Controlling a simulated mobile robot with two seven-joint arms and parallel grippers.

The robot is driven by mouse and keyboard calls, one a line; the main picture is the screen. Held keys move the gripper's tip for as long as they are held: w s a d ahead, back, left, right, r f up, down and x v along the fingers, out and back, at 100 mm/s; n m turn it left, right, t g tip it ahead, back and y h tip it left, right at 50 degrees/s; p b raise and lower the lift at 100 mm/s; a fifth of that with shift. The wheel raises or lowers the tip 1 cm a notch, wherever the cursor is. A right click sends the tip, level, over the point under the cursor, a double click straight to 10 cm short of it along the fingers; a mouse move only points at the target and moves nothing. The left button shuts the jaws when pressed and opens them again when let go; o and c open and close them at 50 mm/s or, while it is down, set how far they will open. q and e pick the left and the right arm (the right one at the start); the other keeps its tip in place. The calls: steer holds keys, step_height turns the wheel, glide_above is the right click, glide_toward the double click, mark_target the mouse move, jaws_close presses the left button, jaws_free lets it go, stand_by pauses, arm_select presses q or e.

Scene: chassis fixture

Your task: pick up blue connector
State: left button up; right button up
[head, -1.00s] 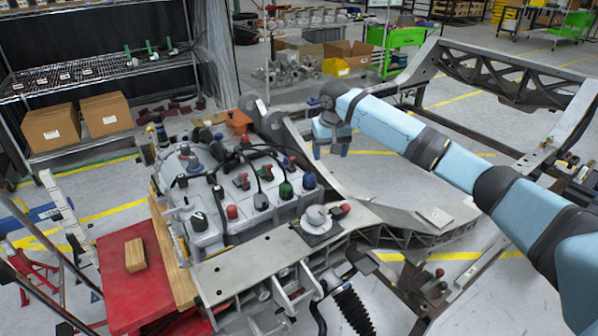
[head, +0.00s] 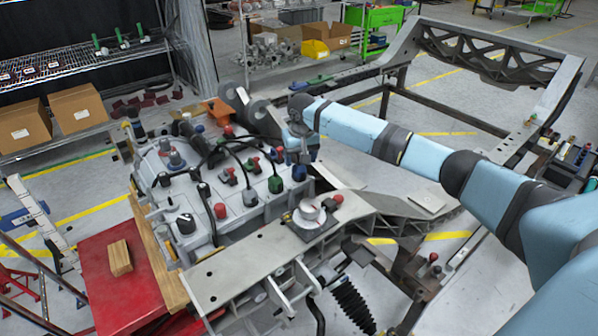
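A dark blue connector (head: 299,173) stands on the right side of the grey metal housing (head: 262,214), just right of a green connector (head: 275,184). My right arm comes in from the right. Its gripper (head: 299,156) points down directly over the blue connector, its fingertips at or close to the connector's top. The view is too small to tell whether the fingers touch it or how wide apart they are. My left gripper is not in view.
Red-capped connectors (head: 220,211) and black cables crowd the housing around the blue one. A round grey part (head: 308,212) sits on the bracket in front. A red table (head: 100,290) with a wooden block (head: 120,258) is at lower left. The chassis frame (head: 470,75) extends to the right.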

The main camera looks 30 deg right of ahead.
mark_target(299, 165)
steer(key=f, duration=0.4)
steer(key=shift+a, duration=0.2)
steer(key=shift+f, duration=0.4)
steer(key=c, duration=1.2)
